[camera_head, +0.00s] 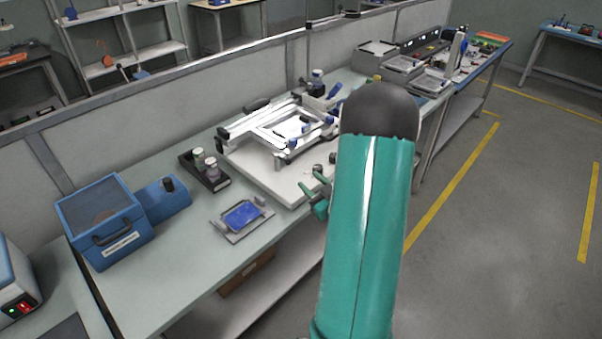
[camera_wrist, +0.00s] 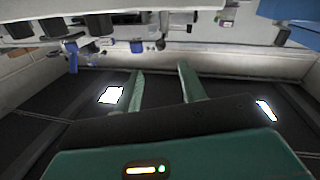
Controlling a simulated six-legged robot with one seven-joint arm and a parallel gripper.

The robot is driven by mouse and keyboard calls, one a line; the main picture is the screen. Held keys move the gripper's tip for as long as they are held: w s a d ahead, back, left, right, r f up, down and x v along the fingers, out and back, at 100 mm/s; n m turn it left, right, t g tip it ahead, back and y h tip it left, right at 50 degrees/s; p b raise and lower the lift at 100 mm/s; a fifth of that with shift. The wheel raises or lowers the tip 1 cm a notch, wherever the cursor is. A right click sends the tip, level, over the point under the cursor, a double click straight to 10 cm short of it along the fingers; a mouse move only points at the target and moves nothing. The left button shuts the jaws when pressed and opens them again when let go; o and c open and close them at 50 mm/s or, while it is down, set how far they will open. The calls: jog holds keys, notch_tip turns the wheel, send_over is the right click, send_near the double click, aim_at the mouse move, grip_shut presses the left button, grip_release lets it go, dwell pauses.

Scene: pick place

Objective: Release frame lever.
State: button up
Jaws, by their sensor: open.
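A white and silver frame fixture (camera_head: 285,130) with blue knobs stands on a pale board (camera_head: 262,172) on the bench. I cannot tell surely which part is the frame lever; small knob-like parts (camera_head: 318,168) sit at the board's near right edge. My gripper (camera_head: 319,190) is beside this edge, with its green fingers apart and empty. In the wrist view, my gripper (camera_wrist: 158,68) is open with nothing between the fingers. A small dark knob on a stem (camera_wrist: 160,43) shows just beyond the fingertips, apart from them. My green arm hides part of the bench to the right.
A blue box (camera_head: 105,225) stands at the left of the bench. A dark tray with jars (camera_head: 205,172) and a small holder with a blue plate (camera_head: 242,216) lie left of the board. Grey bins (camera_head: 403,65) stand farther back.

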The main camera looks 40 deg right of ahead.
jog(key=shift+s+a, duration=0.15)
jog(key=shift+s, duration=0.55)
jog(key=shift+s+a, duration=0.1)
jog(key=shift+s, duration=0.6)
